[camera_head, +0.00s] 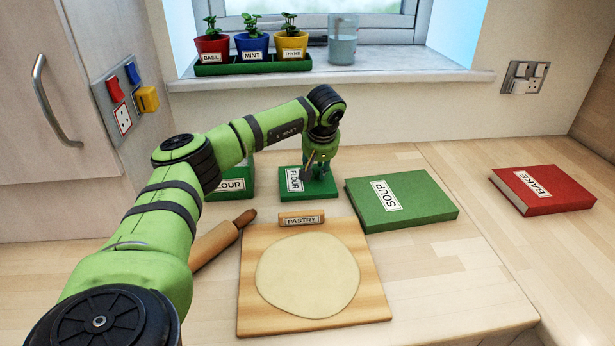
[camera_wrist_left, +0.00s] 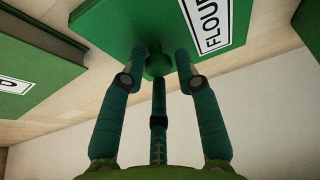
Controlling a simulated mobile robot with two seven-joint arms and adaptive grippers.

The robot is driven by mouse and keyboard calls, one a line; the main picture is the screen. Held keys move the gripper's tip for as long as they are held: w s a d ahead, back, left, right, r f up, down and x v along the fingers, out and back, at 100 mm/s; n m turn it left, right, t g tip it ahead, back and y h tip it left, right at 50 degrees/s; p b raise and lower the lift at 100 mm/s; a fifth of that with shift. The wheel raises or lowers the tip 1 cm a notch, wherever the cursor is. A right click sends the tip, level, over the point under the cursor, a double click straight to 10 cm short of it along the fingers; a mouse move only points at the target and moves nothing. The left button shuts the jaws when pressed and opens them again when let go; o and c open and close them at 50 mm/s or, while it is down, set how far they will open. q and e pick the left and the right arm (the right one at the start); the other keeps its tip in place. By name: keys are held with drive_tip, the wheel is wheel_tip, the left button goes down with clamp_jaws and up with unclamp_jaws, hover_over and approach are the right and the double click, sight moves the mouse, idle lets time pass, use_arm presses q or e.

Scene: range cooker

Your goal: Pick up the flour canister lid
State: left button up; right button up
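The flour canister lid (camera_head: 326,190) is a flat green square with a white FLOUR label, lying on the worktop behind the pastry board. In the left wrist view the lid (camera_wrist_left: 115,30) has a round green knob (camera_wrist_left: 157,66). My left gripper (camera_head: 318,160) points down over the lid. In the left wrist view my left gripper's fingers (camera_wrist_left: 160,55) are spread around the knob, with gaps at the sides. The green flour canister (camera_head: 241,180) stands left of the lid, partly hidden by my left arm. My right gripper is not in view.
The green SOUP book (camera_head: 430,198) lies close right of the lid, and the red BAKE book (camera_head: 550,190) farther right. The pastry board (camera_head: 255,318) with dough (camera_head: 308,275) is in front. A rolling pin (camera_head: 215,240) lies left of it. Potted herbs (camera_head: 252,45) stand on the sill.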

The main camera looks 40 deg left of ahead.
use_arm(q)
drive_tip(key=shift+w+a+f, duration=0.1)
drive_tip(key=shift+f, duration=0.3)
clamp_jaws()
drive_tip(key=shift+r, duration=0.15)
